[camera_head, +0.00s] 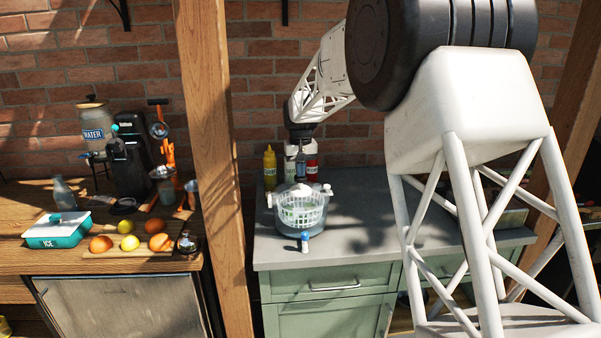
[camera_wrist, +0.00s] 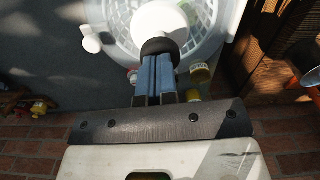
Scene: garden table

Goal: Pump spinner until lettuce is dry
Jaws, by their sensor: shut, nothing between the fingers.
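The salad spinner (camera_head: 299,213) stands on the grey counter, a pale slatted basket in a clear bowl with something light green inside, likely lettuce. In the wrist view, its white slatted basket (camera_wrist: 122,22) fills the top, with a round white knob (camera_wrist: 160,19) at its middle. My gripper (camera_head: 301,176) points down over the spinner. In the wrist view, my gripper (camera_wrist: 158,50) has its blue fingers together, with nothing between them. Their dark tips overlap the knob's near edge; I cannot tell whether they touch it.
A yellow bottle (camera_head: 270,168) and a red bottle (camera_head: 311,167) stand behind the spinner. A small blue-topped bottle (camera_head: 305,241) stands in front of it. A wooden post (camera_head: 215,150) rises to the left. The grey counter (camera_head: 365,225) is clear to the right.

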